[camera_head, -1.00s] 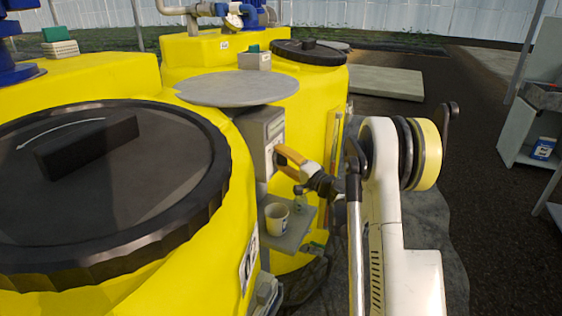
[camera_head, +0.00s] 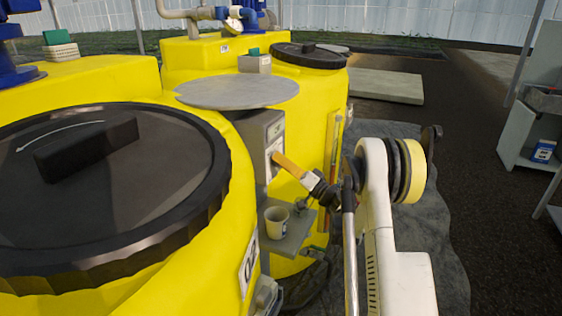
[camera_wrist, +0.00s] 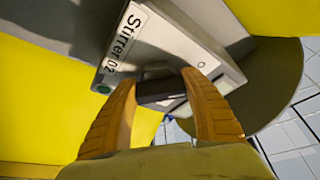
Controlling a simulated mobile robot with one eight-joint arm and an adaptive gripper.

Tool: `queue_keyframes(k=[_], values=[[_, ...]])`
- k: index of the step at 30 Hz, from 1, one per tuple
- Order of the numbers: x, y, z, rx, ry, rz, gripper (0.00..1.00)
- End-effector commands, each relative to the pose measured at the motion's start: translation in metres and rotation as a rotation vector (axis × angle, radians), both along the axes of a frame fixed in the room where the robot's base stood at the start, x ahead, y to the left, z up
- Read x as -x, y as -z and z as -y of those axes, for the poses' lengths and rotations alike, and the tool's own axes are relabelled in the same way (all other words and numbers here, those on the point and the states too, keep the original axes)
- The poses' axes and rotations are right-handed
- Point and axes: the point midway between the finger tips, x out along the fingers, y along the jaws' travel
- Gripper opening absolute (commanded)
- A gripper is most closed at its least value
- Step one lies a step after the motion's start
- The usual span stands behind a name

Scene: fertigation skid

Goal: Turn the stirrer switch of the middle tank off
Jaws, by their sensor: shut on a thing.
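The grey stirrer switch box (camera_head: 259,132) is mounted by the yellow middle tank (camera_head: 310,110), under a round grey plate. In the wrist view its plate (camera_wrist: 122,45) reads "Stirrer 02", with a green spot near one end. The dark switch handle (camera_wrist: 160,90) stands out from the box face. My gripper (camera_wrist: 160,95) has its two orange fingers on either side of the handle, shut on it. My gripper (camera_head: 280,160) also shows in the head view, against the front of the box. The exact contact of the fingertips is partly hidden.
A small shelf (camera_head: 292,240) with a white cup (camera_head: 277,221) sits just below my gripper. The near yellow tank with a black lid (camera_head: 160,220) stands close on the left. A round grey plate (camera_head: 237,91) overhangs the box. Open floor lies to the right.

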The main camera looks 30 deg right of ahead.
Motion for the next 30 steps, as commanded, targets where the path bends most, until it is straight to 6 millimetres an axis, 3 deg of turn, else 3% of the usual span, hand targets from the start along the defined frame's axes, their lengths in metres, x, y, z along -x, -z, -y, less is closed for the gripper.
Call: queue_keyframes(k=[11,12,14,25,30], values=[[0.000,0.000,0.000,0.006,0.000,0.002,0.23],[0.000,0.000,0.000,0.006,0.000,0.002,0.59],[0.000,0.000,0.000,0.006,0.000,0.002,0.77],[0.003,0.001,0.002,0.004,0.001,0.003,0.77],[0.027,0.008,0.012,0.005,0.004,0.003,0.77]])
